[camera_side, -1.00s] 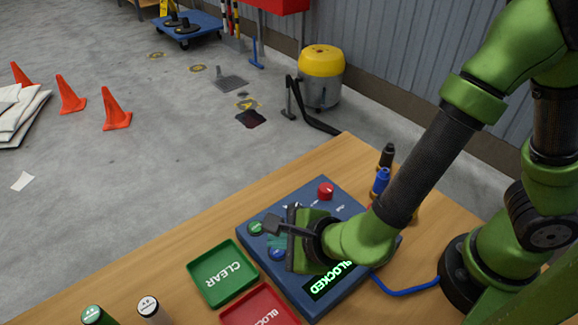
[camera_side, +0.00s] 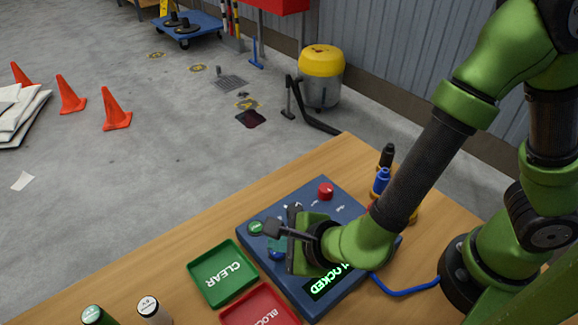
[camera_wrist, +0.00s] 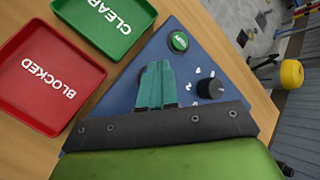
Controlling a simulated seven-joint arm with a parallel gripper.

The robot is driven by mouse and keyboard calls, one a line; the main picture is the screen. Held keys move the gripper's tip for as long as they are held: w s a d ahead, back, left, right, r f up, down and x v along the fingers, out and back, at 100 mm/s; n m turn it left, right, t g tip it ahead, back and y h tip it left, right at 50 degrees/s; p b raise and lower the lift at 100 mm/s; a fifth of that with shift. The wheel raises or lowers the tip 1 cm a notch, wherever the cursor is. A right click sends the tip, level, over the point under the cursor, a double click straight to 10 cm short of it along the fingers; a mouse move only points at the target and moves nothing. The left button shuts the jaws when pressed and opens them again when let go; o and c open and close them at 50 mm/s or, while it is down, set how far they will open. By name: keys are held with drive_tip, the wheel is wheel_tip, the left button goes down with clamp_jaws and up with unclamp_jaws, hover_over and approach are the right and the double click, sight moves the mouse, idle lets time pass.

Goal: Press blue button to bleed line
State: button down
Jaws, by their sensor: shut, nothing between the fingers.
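The blue control panel (camera_side: 262,238) sits on the wooden table, with a lit display (camera_side: 328,282) whose green letters are partly covered, "LOCKED" showing. The blue button (camera_side: 277,255) is on its near left part, mostly covered by my gripper (camera_side: 276,243) in the side view. In the wrist view the button is hidden behind the teal fingers (camera_wrist: 156,84). The fingers are shut, empty and pointed down over the panel. I cannot tell whether the tips touch the button. A green button (camera_wrist: 179,41) and a black knob (camera_wrist: 212,88) are beside the fingers.
A green CLEAR tray (camera_side: 222,291) and a red BLOCKED tray (camera_side: 252,312) lie left of the panel. A red knob (camera_side: 326,191) stands at the panel's far end. Two small canisters (camera_side: 148,309) stand at the lower left. A blue hose (camera_side: 408,291) runs right of the panel.

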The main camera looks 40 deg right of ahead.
sight(281, 254)
drive_tip(key=shift+f, duration=0.45)
idle(0.5)
drive_tip(key=shift+r, duration=0.9)
drive_tip(key=shift+r, duration=2.5)
